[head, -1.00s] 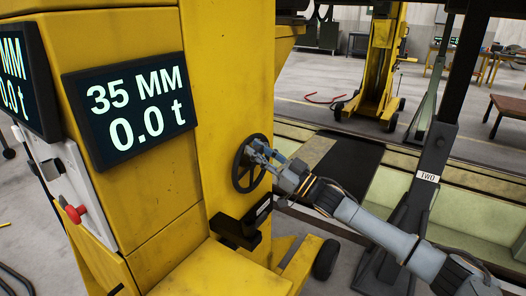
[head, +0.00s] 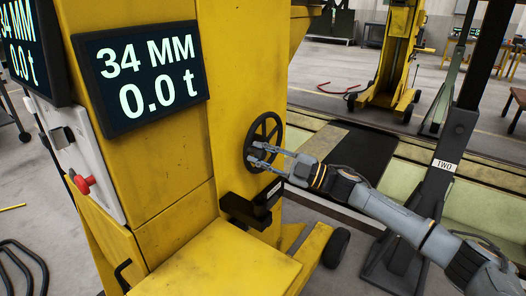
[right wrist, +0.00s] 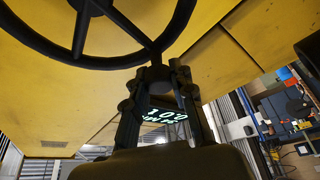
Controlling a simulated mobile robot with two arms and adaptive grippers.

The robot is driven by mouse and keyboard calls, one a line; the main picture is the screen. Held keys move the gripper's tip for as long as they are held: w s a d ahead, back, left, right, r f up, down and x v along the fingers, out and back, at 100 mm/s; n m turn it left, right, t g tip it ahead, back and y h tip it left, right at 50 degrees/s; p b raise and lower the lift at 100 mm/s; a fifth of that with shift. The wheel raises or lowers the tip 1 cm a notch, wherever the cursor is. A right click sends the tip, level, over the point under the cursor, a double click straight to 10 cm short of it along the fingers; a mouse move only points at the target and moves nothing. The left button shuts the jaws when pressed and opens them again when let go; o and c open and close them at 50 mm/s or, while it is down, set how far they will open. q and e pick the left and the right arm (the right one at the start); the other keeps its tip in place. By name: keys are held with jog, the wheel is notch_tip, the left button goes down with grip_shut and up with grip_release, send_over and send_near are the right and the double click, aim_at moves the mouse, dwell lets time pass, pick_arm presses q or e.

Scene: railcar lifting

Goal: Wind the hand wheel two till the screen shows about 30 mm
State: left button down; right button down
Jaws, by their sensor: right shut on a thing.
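The black hand wheel (head: 265,141) is on the side of the yellow lifting jack (head: 165,180). My right gripper (head: 255,153) is shut on the wheel's handle, at the lower left of the rim in the head view. In the right wrist view the fingers (right wrist: 158,95) close around the dark handle knob (right wrist: 155,73), with the wheel rim and spokes (right wrist: 80,35) above. The screen (head: 142,77) on the jack reads 34 MM and 0.0 t. My left gripper is not in view.
A second screen (head: 20,50) at the far left is cut off by the frame. A red button (head: 82,184) is on the jack's grey panel. A black bracket (head: 252,205) juts out below the wheel. A dark post labelled TWO (head: 455,145) stands behind my right arm.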

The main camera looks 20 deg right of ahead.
jog(key=shift+a+f+n, duration=0.1)
jog(key=shift+f+n, duration=0.25)
jog(key=shift+n, duration=0.15)
jog(key=c, duration=1.1)
grip_release()
jog(key=shift+s, duration=0.1)
jog(key=v, duration=1.2)
jog(key=shift+r, duration=0.15)
